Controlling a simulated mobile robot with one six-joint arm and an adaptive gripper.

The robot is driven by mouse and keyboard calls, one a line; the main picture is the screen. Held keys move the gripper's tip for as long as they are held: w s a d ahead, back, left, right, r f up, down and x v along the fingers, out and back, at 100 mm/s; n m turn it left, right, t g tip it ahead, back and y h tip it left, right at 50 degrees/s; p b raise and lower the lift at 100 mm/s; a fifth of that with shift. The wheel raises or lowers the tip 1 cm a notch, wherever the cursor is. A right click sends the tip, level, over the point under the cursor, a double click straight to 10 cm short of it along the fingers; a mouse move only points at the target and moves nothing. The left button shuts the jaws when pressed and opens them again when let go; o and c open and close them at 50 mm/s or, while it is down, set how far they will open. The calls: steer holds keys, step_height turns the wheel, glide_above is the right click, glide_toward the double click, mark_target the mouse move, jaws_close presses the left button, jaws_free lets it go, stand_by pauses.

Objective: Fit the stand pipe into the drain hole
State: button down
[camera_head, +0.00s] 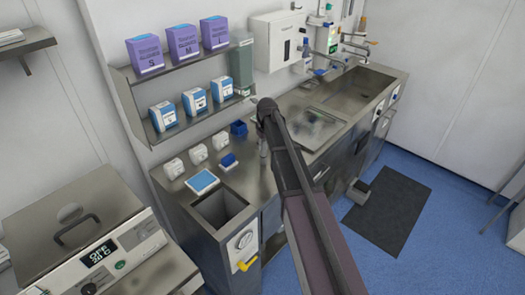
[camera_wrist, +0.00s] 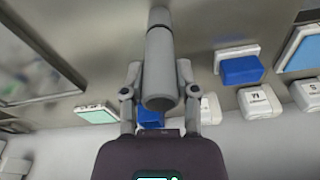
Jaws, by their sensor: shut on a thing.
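A grey, tube-shaped stand pipe (camera_wrist: 160,62) is held between the two fingers of my gripper (camera_wrist: 158,72) in the wrist view. Its wide open end faces the camera and its narrower end points away, toward the steel counter. In the head view my gripper (camera_head: 265,112) is above the middle of the counter, and the stand pipe (camera_head: 263,146) shows as a short grey piece hanging under it. It looks clear of the counter, but the gap is hard to judge. I cannot make out the drain hole in either view; basin floors are partly hidden or dark.
A square basin (camera_head: 222,208) opens at the counter's near end. A long sink (camera_head: 357,90) with taps is at the far right. A flat tray area (camera_head: 318,125) lies right of my arm. White boxes (camera_head: 198,154), a blue box (camera_head: 238,128) and shelves (camera_head: 180,95) line the wall.

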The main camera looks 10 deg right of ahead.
step_height(320, 180, up, 3)
steer(key=p, duration=0.3)
steer(key=shift+r, duration=0.15)
steer(key=s+r+p, duration=0.1)
steer(key=s+p, duration=0.1)
steer(key=s, duration=1.4)
steer(key=shift+r, duration=0.35)
steer(key=shift+f, duration=0.15)
steer(key=shift+w+f+b, duration=0.1)
steer(key=shift+f+b, duration=0.95)
steer(key=shift+b, duration=0.15)
